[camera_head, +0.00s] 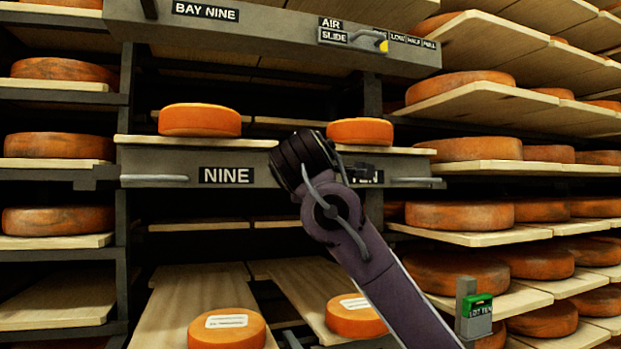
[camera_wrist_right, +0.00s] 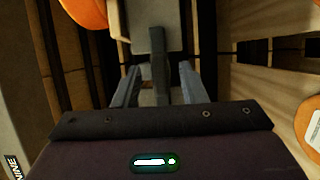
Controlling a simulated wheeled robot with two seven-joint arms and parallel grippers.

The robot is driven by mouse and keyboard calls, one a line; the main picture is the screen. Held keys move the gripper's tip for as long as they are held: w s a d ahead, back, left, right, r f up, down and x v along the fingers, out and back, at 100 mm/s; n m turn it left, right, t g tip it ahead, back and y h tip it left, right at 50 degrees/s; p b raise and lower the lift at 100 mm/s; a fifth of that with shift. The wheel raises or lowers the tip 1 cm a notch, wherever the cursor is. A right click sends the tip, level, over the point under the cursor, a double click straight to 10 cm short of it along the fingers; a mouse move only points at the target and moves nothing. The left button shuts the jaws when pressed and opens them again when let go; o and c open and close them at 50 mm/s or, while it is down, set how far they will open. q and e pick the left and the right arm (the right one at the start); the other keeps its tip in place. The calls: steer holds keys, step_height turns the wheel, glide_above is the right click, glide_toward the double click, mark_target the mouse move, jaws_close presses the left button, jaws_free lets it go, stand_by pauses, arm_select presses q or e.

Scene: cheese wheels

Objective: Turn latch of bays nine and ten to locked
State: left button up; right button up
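A grey rail (camera_head: 145,170) carries the NINE plate (camera_head: 226,175) and, partly hidden behind my right wrist, the TEN plate (camera_head: 368,176). My right gripper (camera_head: 303,158) is in front of the rail between the two plates; its fingers are hidden in the head view. In the right wrist view the two fingers (camera_wrist_right: 158,85) stand apart with a dark grey bar (camera_wrist_right: 157,48) between them. Gaps show on both sides of the bar, which looks like the latch handle. The latch is hidden in the head view. My left gripper is not in view.
Orange cheese wheels (camera_head: 200,120) and (camera_head: 360,132) sit on boards just above the rail. An upper beam has a BAY NINE sign (camera_head: 206,11) and an air slide with a yellow knob (camera_head: 382,45). Labelled cheeses (camera_head: 227,330) lie below. Racks stand on both sides.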

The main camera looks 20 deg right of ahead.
steer(key=b+v, duration=0.1)
steer(key=v, duration=0.4)
steer(key=shift+s, duration=0.1)
